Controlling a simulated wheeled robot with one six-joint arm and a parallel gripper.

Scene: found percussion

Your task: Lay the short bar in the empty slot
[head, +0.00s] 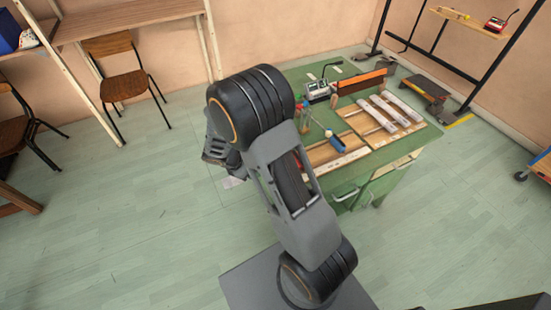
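Three pale bars lie side by side on the right part of a wooden frame (345,157) on the green workbench (425,140). They are a left bar (375,117), a middle bar (389,111) and a right bar (403,105). I cannot tell which is the short bar. The left part of the frame shows bare wood and open gaps; my arm hides some of it, and I cannot single out the empty slot. My gripper (216,152) shows only in part behind my arm, left of the bench and apart from the bars. Its fingers are unclear.
A blue-headed tool (335,141) lies over the frame's left part. An orange strip (362,81) and a small grey device (317,90) stand behind the frame. A low dark trolley (425,89) is beyond the bench. A chair (119,75) stands at left. The floor around the bench is mostly clear.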

